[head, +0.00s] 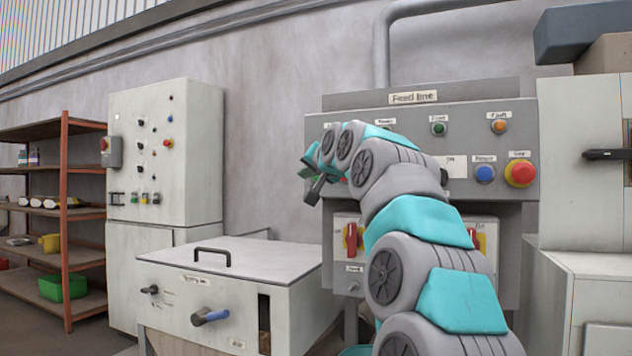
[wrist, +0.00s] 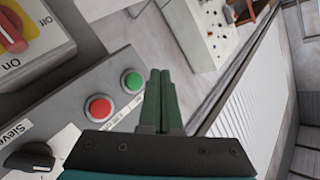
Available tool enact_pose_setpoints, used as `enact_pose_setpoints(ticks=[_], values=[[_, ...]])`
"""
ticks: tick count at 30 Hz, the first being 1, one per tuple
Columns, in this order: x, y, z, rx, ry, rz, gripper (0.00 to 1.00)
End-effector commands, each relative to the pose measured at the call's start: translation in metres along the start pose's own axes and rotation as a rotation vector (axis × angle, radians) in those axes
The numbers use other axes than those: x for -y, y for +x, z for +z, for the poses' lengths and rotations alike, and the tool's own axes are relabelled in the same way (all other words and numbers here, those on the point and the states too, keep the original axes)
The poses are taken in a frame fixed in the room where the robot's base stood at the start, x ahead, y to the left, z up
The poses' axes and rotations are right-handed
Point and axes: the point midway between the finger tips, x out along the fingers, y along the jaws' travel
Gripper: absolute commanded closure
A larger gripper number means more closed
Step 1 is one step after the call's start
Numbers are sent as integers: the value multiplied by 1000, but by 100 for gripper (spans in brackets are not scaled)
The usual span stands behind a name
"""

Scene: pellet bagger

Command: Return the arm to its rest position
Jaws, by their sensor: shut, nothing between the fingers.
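My arm rises from the lower right in the head view, in front of the Feed line panel (head: 470,125). My gripper (head: 314,190) is at the left edge of that panel, pointing left and down, and touches nothing that I can see. In the wrist view my gripper (wrist: 160,75) has its two dark green fingers together with nothing between them. A small panel with a red button (wrist: 100,108), a green button (wrist: 132,81) and a black knob (wrist: 28,157) lies to the left of the fingers in that view.
A grey-white bin (head: 215,270) with a handled lid stands below and left of my gripper. A tall cabinet (head: 165,150) and a shelf rack (head: 65,215) stand farther left. A red switch (head: 352,240) is under the panel. Open air lies left of my gripper.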

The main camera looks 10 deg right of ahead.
Motion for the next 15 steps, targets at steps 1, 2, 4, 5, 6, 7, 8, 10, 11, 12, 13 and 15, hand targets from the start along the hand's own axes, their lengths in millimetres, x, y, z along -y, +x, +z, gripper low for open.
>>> enact_pose_setpoints(ticks=[1, 2, 4, 5, 6, 7, 8, 10, 11, 12, 13, 15], values=[[1, -3, 3, -1, 0, 0, 100], [2, -5, 4, -1, 1, 0, 100], [5, -8, 6, -1, 0, 0, 100], [6, -10, 7, -2, 0, 0, 100], [7, -11, 8, -2, -1, 0, 100], [8, -12, 8, -2, 0, 0, 100], [8, -12, 8, -2, 0, -1, 100], [9, -12, 8, -2, 0, -1, 100], [9, -12, 8, -2, 0, -1, 100], [9, -12, 8, -2, 0, -1, 100], [9, -12, 8, -2, 0, -1, 100], [9, -12, 8, -2, 0, -1, 100]])
